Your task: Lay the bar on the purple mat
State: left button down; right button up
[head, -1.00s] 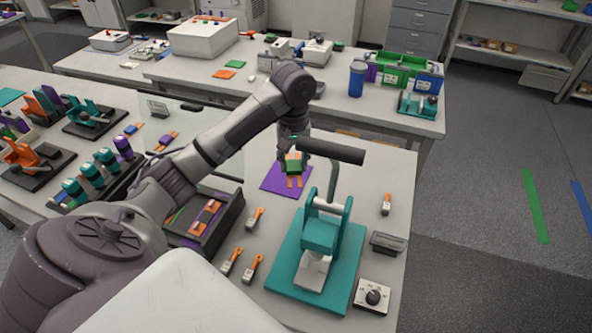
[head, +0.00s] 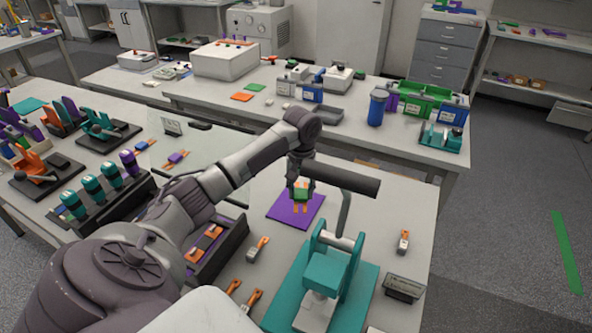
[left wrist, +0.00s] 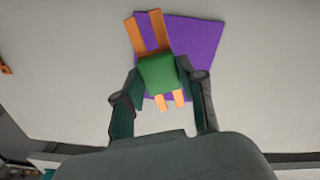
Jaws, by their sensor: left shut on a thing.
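The bar (head: 300,196) has a green middle and orange strips sticking out at both ends. My left gripper (head: 300,190) is shut on its green middle. In the left wrist view, the green part of the bar (left wrist: 160,74) sits between the two dark fingers. The purple mat (head: 284,212) lies flat on the near table, behind the teal press. The bar is over the mat in the head view; whether it touches the mat I cannot tell. In the left wrist view, the mat (left wrist: 205,42) extends right of the bar. My right gripper is not in view.
The teal press (head: 330,262) stands in front of the mat, its thick dark handle (head: 345,180) reaching close to my gripper's right. A dark tray (head: 228,238) and a clear panel (head: 215,150) are left of the mat. Small orange-and-grey clips (head: 257,248) lie nearby.

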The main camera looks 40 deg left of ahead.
aim_at(297, 188)
pick_arm(q)
jog(key=a, duration=0.1)
jog(key=w+a+f, duration=0.1)
jog(key=a+f, duration=0.1)
jog(key=shift+w, duration=0.25)
notch_tip(297, 188, down, 4)
jog(key=shift+s+r+p, duration=0.1)
jog(key=shift+p, duration=0.5)
jog(key=shift+f, duration=0.2)
jog(key=c, duration=0.7)
grip_release()
jog(key=shift+f, duration=0.1)
notch_tip(297, 188, up, 12)
jog(key=shift+r+b, duration=0.15)
jog(key=shift+b, duration=0.7)
